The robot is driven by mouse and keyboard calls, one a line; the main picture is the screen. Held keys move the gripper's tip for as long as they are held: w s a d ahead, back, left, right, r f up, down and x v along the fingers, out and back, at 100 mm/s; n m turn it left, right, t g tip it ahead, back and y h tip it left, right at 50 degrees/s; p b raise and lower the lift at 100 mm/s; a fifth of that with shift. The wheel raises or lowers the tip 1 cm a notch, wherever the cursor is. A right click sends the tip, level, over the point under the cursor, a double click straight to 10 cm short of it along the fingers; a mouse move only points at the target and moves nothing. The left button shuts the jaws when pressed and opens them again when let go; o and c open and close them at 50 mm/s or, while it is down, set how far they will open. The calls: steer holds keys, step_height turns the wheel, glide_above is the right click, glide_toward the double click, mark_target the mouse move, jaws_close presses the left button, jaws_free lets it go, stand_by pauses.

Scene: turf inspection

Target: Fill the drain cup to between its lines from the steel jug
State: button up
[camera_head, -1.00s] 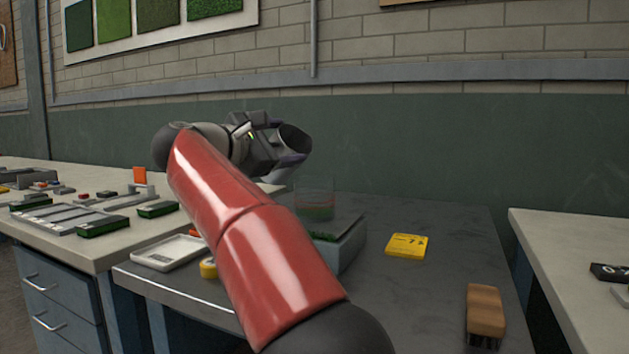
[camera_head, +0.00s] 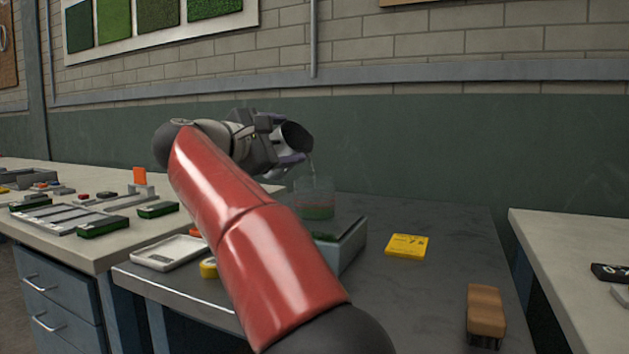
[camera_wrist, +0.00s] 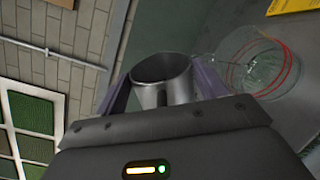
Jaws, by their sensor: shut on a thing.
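The steel jug (camera_head: 295,138) is in my gripper (camera_head: 280,150), tilted with its mouth down to the right in the head view. A thin stream of water falls from its lip toward the clear drain cup (camera_head: 314,190). The cup stands on a grey box-like stand with a green top (camera_head: 348,245). In the wrist view the jug (camera_wrist: 163,76) sits between the purple fingers of my gripper (camera_wrist: 163,92). The cup (camera_wrist: 256,62) is to its right, with red lines around it and disturbed water inside. The exact water level against the lines is hard to read.
A yellow card (camera_head: 407,246) and a wooden brush (camera_head: 486,312) lie on the dark table to the right. A white tray (camera_head: 170,252) and a yellow roll (camera_head: 208,268) are at left. A side bench (camera_head: 75,250) holds several green samples.

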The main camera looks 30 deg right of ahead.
steer(key=shift+s+d+r+m, duration=0.1)
steer(key=shift+s+r+m, duration=0.15)
steer(key=shift+m, duration=0.55)
stand_by(0.9)
steer(key=shift+f+b, duration=0.2)
steer(key=shift+b, duration=0.25)
steer(key=shift+r+p, duration=0.25)
steer(key=shift+p, duration=0.05)
steer(key=shift+w+f+n, duration=0.15)
steer(key=shift+w+n, duration=0.05)
steer(key=shift+n, duration=0.5)
steer(key=f+n, duration=0.1)
steer(key=n, duration=0.1)
steer(key=w+f+n, duration=0.1)
steer(key=shift+w+a+n, duration=0.15)
steer(key=shift+a+n, duration=0.2)
steer(key=shift+n, duration=0.05)
steer(key=shift+w+a+f+n+p, duration=0.35)
steer(key=shift+w+f+n+p, duration=0.25)
steer(key=shift+w+n, duration=0.25)
steer(key=shift+r, duration=0.1)
